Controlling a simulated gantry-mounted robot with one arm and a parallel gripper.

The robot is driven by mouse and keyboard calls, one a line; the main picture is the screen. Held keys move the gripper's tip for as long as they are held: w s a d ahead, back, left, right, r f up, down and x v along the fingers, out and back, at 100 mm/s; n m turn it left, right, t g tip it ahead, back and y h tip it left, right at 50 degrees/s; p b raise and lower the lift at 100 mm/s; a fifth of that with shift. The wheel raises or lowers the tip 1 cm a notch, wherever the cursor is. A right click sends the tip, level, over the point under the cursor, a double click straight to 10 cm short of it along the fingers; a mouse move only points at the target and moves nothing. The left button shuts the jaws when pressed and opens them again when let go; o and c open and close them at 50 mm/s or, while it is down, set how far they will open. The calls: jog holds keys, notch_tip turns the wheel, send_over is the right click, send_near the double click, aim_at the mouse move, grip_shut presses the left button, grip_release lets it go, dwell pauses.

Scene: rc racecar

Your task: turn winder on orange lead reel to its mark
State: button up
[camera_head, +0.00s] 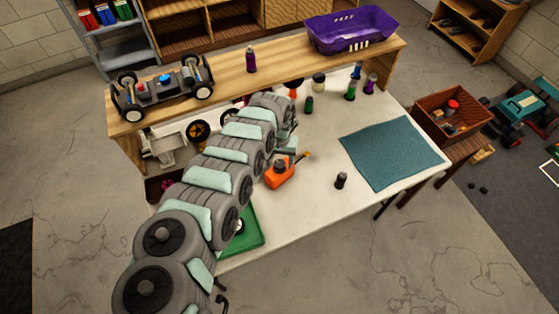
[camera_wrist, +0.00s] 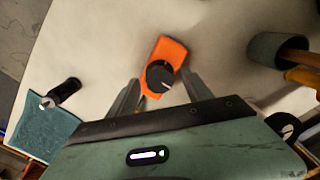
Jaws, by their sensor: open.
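The orange lead reel (camera_head: 279,178) lies on the white worktop, right of my arm. In the wrist view the orange reel (camera_wrist: 168,50) carries a round dark winder (camera_wrist: 160,77) with a thin pale line on its face. My gripper (camera_wrist: 160,92) is open, its two grey fingers spread left and right of the winder with nothing between them gripped. I cannot tell whether either finger touches it. Part of the reel's lower end is hidden by my gripper body in the wrist view. No separate target mark can be made out.
A dark bottle (camera_head: 340,180) stands right of the reel, and a teal mat (camera_head: 395,150) lies beyond it. A green tray (camera_head: 252,232) sits at the front edge under my arm. Several small bottles stand behind. A wooden shelf (camera_head: 225,85) runs along the back.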

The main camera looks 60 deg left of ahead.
aim_at(280, 164)
jog(key=shift+c, duration=0.6)
grip_shut()
jog(key=shift+r+n+p, duration=0.2)
jog(key=shift+n+p, duration=0.1)
jog(key=shift+p, duration=0.45)
jog(key=shift+f+n, duration=0.15)
jog(key=shift+n, duration=0.15)
jog(key=shift+o, duration=0.6)
grip_release()
notch_tip(280, 164, up, 11)
jog(key=b, duration=0.1)
